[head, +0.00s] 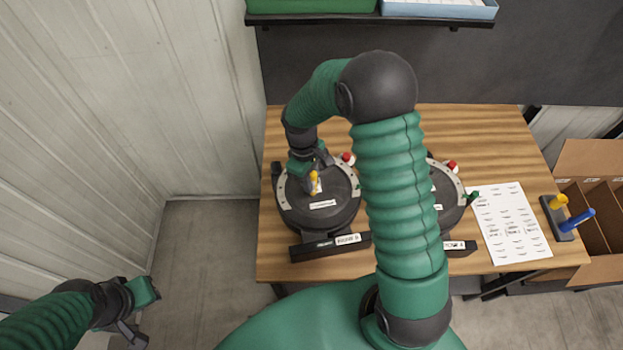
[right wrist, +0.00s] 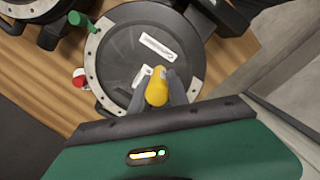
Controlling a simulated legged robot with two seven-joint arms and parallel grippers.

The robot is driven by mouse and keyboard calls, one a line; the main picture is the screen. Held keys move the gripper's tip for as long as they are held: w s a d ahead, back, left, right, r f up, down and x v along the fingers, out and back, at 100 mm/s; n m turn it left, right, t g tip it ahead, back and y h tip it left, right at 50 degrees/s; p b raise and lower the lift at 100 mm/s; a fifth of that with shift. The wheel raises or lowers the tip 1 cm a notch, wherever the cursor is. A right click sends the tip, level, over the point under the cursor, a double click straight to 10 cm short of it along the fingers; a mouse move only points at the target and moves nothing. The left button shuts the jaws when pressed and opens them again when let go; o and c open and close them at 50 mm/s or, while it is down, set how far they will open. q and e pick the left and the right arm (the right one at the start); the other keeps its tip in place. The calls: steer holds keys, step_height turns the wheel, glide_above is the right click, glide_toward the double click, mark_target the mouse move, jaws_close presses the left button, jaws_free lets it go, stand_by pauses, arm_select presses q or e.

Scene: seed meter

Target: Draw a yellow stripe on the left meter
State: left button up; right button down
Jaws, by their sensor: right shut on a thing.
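The left meter (head: 335,211) is a round dark disc with a pale rim strip and a white label, on the table at left. It fills the middle of the right wrist view (right wrist: 118,62). My right gripper (head: 314,178) is over this disc, shut on a yellow marker (right wrist: 157,87). The marker's tip is hidden, so I cannot tell if it touches. A small white patch (right wrist: 141,76) lies beside the marker; I see no yellow stripe. My left gripper (head: 140,312) hangs off the table at lower left; its jaws are unclear.
The right meter (head: 447,209) is partly hidden behind my right arm. A red knob (head: 347,158) and a green peg (right wrist: 82,30) stand by the left meter. A printed sheet (head: 511,225) and a holder (head: 553,219) with yellow and blue pieces lie right. A carton (head: 590,160) stands beyond.

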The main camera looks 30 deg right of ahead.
steer(key=shift+s+a+r, duration=0.1)
steer(key=shift+s+r, duration=0.05)
steer(key=shift+s, duration=0.05)
steer(key=shift+w+d+f, duration=0.1)
steer(key=shift+d+f, duration=0.2)
steer(key=shift+f, duration=0.1)
steer(key=shift+a+r, duration=0.1)
steer(key=shift+s+r, duration=0.1)
steer(key=shift+s, duration=0.15)
stand_by(0.4)
steer(key=shift+d+p, duration=0.3)
steer(key=shift+d, duration=0.3)
